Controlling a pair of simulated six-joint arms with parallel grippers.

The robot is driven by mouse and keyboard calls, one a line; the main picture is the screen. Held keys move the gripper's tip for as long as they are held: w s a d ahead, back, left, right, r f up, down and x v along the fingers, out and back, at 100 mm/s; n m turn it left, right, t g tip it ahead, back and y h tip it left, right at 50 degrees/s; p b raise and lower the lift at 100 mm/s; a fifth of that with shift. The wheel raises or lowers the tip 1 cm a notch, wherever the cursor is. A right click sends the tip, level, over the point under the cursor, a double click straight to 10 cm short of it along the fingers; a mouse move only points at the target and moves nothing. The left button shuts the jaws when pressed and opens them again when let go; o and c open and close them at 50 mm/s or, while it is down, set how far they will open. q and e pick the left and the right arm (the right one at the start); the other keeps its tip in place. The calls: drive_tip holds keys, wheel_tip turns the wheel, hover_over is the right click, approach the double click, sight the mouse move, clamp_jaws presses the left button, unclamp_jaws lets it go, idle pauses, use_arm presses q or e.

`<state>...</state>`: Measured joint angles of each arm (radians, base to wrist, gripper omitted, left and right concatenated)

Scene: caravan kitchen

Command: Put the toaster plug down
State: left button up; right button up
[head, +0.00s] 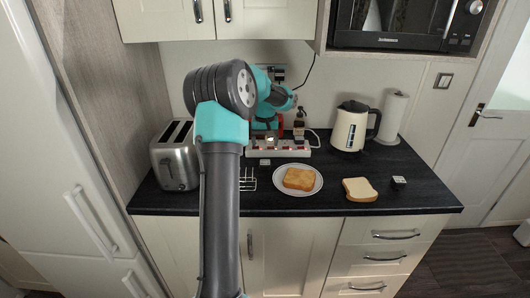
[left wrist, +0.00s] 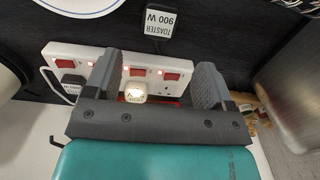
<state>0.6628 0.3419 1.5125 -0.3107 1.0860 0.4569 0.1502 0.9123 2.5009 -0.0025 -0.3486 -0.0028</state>
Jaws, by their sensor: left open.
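The toaster plug (left wrist: 160,22) is black with a white label reading "TOASTER 900 W". It lies on the dark worktop beside the white power strip (left wrist: 62,50), out of its sockets. In the head view the plug (head: 265,162) shows small in front of the strip (head: 288,152). My left gripper (left wrist: 157,84) is open over the strip, apart from the toaster plug. A lit white plug (left wrist: 135,92) sits in the strip between its fingers. My right gripper is not in view.
The steel toaster (head: 176,158) stands left and the kettle (head: 350,127) right. A plate with toast (head: 298,179), a bread slice (head: 359,190) and another labelled black plug (head: 399,182) lie in front. A wire rack (head: 248,180) is beside the plate.

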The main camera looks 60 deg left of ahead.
use_arm(q)
wheel_tip(320, 180, up, 2)
drive_tip(key=shift+r, duration=0.2)
idle(0.6)
